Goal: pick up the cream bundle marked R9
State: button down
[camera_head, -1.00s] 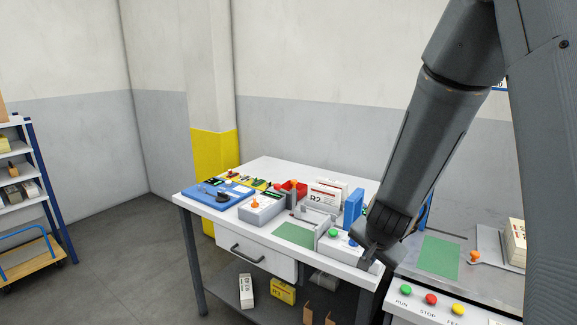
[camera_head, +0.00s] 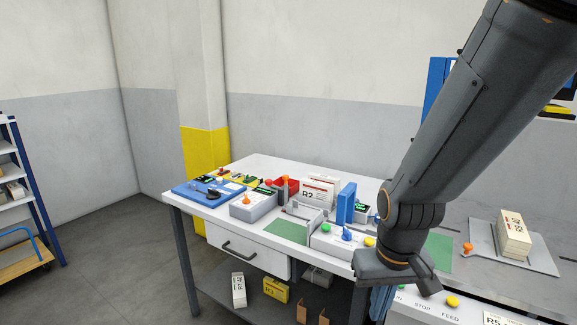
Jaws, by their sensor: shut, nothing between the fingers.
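My gripper (camera_head: 396,275) hangs at the front right of the white table, over the gap beside the control panel. It looks shut and empty, with its fingertips partly hidden. I cannot read R9 on any bundle. A cream bundle (camera_head: 515,236) lies on a grey tray at the right, its mark too small to read. Another cream bundle (camera_head: 239,290) stands on the shelf under the table, its lettering sideways and unclear. A white and cream bundle (camera_head: 318,193) on the table reads R2. My gripper is apart from all of these.
A yellow bundle (camera_head: 276,290) is on the lower shelf. A blue trolley (camera_head: 25,255) stands left; floor between is clear.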

aim_at(514, 239)
jog(key=z, duration=1.4)
jog(key=k, duration=0.65)
jog(key=z, duration=0.45)
jog(key=i, duration=1.45)
jog(key=u, duration=0.7)
